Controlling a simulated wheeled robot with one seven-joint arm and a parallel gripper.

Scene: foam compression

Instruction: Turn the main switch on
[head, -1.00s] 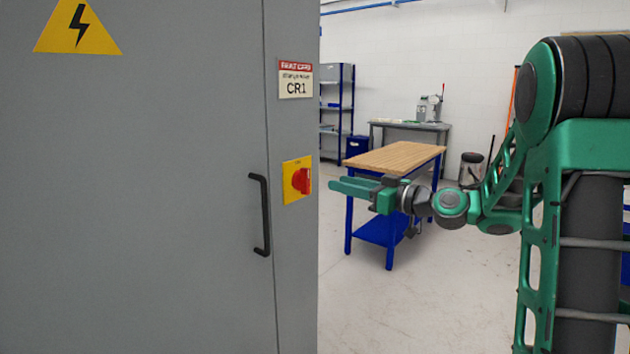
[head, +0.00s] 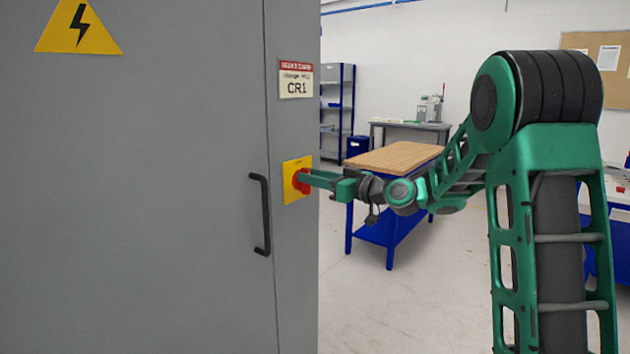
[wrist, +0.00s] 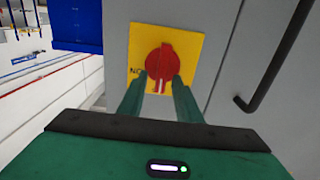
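The main switch is a red rotary knob (wrist: 161,61) on a yellow plate (wrist: 190,45), mounted on the grey cabinet front. In the head view the knob (head: 300,182) is partly hidden by my fingers. My gripper (head: 311,180) points left at the switch, its fingertips at the knob. In the wrist view my gripper (wrist: 159,82) has its two green fingers parted, at the lower left and lower right of the knob. A gap shows between them, with a white mark on the knob above it. I cannot tell whether the fingers touch the knob.
A black door handle (head: 261,214) stands out from the cabinet (head: 150,200) left of the switch. A label reading CR1 (head: 296,79) is above the switch. A wood-topped blue workbench (head: 395,157) stands behind my arm. The floor (head: 360,310) right of the cabinet looks clear.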

